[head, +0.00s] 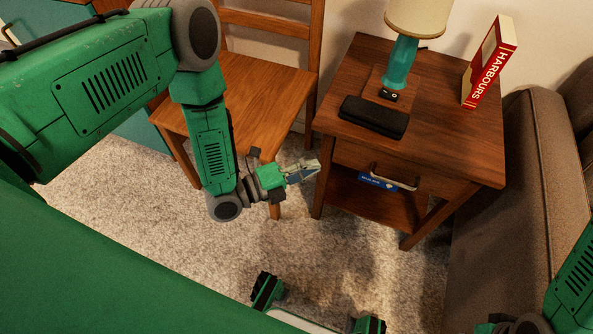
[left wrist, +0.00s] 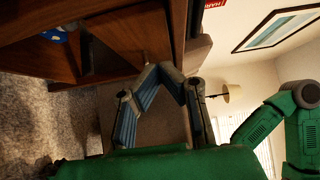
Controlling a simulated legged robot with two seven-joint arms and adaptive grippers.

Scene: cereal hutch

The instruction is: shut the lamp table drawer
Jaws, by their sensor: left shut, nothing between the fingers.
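The lamp table (head: 450,135) is dark brown wood and stands right of the chair. The drawer front looks close to the table body; I cannot tell whether a small gap is left. My left gripper (head: 311,170) is shut and empty, left of the table's front left leg and apart from the handle.
On the table stand a teal lamp (head: 401,62), a black case (head: 374,116) and a red book (head: 489,63). A blue item (head: 370,182) lies on the lower shelf. A wooden chair (head: 265,100) is at left, a brown sofa (head: 510,200) at right. Carpet in front is clear.

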